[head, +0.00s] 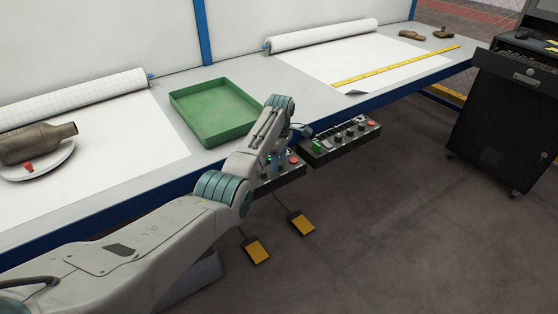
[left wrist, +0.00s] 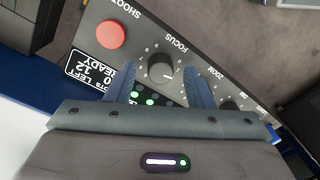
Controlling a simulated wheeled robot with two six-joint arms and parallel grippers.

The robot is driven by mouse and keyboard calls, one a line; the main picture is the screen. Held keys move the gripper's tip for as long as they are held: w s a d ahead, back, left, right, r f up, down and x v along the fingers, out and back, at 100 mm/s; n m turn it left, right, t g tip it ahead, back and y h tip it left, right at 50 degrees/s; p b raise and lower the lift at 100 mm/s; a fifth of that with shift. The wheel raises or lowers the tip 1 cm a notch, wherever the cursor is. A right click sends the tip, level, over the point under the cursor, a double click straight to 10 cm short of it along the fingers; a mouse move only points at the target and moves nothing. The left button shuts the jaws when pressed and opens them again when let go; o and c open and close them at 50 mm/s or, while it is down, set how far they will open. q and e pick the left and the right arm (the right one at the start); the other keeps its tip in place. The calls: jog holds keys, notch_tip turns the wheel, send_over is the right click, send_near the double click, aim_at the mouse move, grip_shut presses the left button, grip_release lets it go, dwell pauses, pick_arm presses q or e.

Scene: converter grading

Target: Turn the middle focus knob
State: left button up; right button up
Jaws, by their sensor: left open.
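The focus knob (left wrist: 160,67), black and round with a white pointer mark, shows in the left wrist view under the printed word FOCUS. It sits on a dark control panel (left wrist: 200,48). My left gripper (left wrist: 160,78) is open, with one blue finger on each side of the knob; I cannot tell whether they touch it. In the head view, my left gripper (head: 278,160) reaches down to the nearer panel (head: 285,177) on the table's front edge, and my arm hides much of that panel. My right gripper is not in view.
A red shoot button (left wrist: 111,34) and a zoom knob (left wrist: 228,103) flank the focus knob. A second panel (head: 340,145) is to the right. A green tray (head: 178,104) stands behind on the table. Yellow pedals (head: 257,251) lie on the floor.

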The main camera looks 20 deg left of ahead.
pick_arm(q)
jog(key=shift+f, duration=0.35)
jog(key=c, duration=1)
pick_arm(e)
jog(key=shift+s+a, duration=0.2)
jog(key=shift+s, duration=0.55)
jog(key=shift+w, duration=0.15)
